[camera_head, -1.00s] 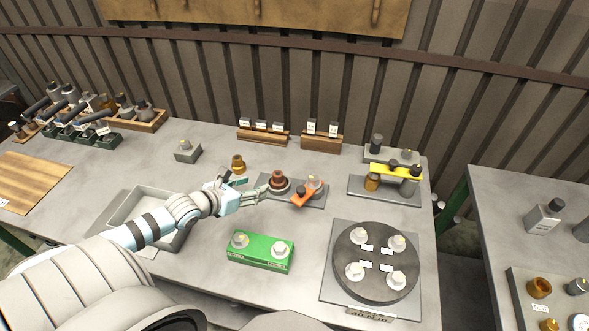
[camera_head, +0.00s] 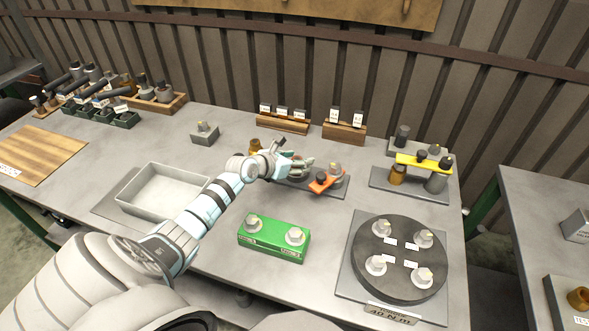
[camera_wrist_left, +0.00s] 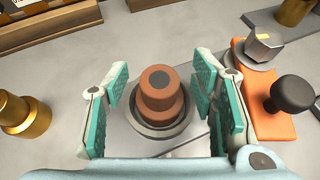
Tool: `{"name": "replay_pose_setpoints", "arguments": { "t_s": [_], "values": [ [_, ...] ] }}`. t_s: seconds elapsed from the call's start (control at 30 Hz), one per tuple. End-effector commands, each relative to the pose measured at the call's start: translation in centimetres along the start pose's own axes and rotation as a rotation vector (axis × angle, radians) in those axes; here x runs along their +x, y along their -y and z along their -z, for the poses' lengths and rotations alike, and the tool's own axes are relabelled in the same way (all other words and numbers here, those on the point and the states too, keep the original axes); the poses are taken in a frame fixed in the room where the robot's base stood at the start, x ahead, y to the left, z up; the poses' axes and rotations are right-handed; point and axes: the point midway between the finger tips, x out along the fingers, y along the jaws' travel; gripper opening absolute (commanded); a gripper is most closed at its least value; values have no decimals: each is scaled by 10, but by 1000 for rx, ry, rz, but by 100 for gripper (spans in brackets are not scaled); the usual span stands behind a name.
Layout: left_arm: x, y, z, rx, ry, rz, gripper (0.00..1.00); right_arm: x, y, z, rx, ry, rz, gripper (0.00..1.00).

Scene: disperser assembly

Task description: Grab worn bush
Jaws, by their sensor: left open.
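The worn bush, a stepped rust-brown piece with a dark centre (camera_wrist_left: 160,92), stands upright in a grey ring on a flat grey plate (camera_wrist_left: 125,140). My left gripper (camera_head: 298,166) is open over that plate in the head view, and its fingers hide the bush there. In the left wrist view its green-padded fingers stand on both sides of the bush, with gaps left and right. I cannot tell the exact height of the fingertips. My right gripper is not in view.
Right beside the bush is an orange clamp (camera_wrist_left: 268,110) with a black knob (camera_wrist_left: 293,92). A brass bush (camera_wrist_left: 22,114) stands to the left. A green block (camera_head: 272,247), a grey tray (camera_head: 135,205) and a round dark fixture (camera_head: 400,262) are nearer the front.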

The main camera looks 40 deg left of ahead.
Motion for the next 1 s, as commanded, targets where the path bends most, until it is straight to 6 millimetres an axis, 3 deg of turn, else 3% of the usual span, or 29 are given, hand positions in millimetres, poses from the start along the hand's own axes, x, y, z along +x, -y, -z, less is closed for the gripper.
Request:
{"name": "replay_pose_setpoints", "arguments": {
  "t_s": [0.07, 0.33, 0.77, 0.87, 1.0],
  "values": [
    [-1, 0, -1, 0, 0, 0, 44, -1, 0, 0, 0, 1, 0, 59],
    [-2, -1, 0, -1, -1, -2, 1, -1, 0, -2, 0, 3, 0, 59],
    [-6, -1, -7, 0, -3, -1, 0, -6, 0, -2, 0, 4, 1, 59],
    [-14, -1, -24, 3, 1, -2, 0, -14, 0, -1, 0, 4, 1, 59],
    [-35, -1, -62, 5, 4, -3, 0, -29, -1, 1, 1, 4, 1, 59]
  ]
}}
